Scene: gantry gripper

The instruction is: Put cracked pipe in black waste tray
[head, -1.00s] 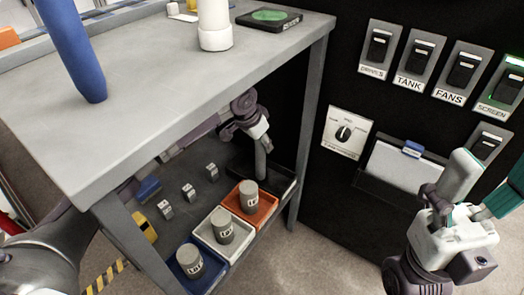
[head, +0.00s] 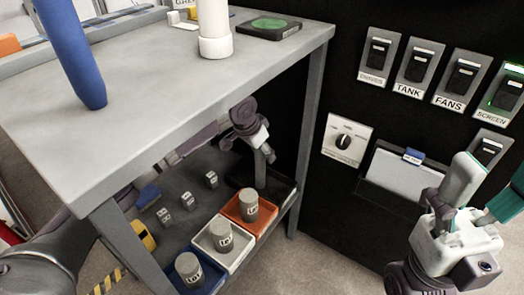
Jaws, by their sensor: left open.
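My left gripper (head: 262,148) reaches under the tabletop from the left and is open just above the black tray (head: 284,190) on the lower shelf. A slim grey pipe (head: 260,172) stands roughly upright at the tray, directly below the fingers. Its top is close to the fingers, and I cannot tell whether they touch. No crack can be made out at this size, and the pipe's lower end is hard to see against the dark tray. My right gripper (head: 482,200) is at the right, open and empty, away from the shelf.
Orange (head: 262,224), white (head: 231,262) and blue (head: 208,287) bins each hold a grey labelled cylinder. Small metal blocks (head: 188,202) lie behind them. The tabletop (head: 150,95) above carries a blue cylinder (head: 72,50) and a white pipe (head: 214,25). A switch panel stands right.

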